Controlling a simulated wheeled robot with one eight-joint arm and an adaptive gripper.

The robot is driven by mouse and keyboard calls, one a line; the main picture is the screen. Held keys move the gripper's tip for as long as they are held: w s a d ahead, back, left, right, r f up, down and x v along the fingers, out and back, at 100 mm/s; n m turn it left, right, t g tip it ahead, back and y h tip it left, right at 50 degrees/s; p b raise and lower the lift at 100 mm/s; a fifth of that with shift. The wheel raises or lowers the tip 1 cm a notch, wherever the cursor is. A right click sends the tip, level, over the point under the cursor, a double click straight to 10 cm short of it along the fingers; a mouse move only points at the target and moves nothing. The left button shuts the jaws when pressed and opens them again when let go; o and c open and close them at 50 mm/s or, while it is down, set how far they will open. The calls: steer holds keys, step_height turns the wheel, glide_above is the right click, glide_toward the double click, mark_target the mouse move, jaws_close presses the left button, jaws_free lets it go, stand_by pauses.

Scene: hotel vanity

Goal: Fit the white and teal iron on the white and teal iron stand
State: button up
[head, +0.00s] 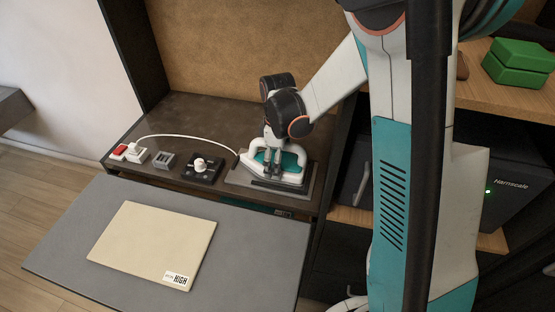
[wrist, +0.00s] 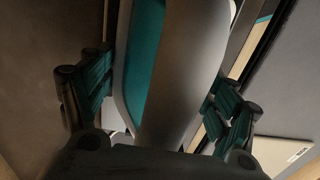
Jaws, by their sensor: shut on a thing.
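The white and teal iron (head: 291,159) is at the right end of the dark counter in the head view. My gripper (head: 271,166) comes down on it from above and is shut on its handle. In the wrist view, the pale handle (wrist: 182,70) with a teal strip fills the space between my fingers (wrist: 152,105). A grey and black stand plate (head: 309,183) lies directly under the iron. I cannot tell whether the iron touches it or hovers just above. The iron's underside and part of the stand are hidden.
Left of the iron stand a black block with a white knob (head: 200,165), a small grey block (head: 164,159) and a white and red socket (head: 136,153) with a white cord. A grey board (head: 75,215) with a beige panel (head: 150,245) lies in front. A dark cabinet wall borders the right.

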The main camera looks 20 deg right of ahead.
steer(key=shift+f+b, duration=0.45)
steer(key=shift+f, duration=0.1)
stand_by(0.4)
steer(key=o, duration=2)
steer(key=shift+o, duration=0.2)
step_height(320, 180, up, 12)
steer(key=shift+r, duration=0.1)
steer(key=shift+s, duration=0.1)
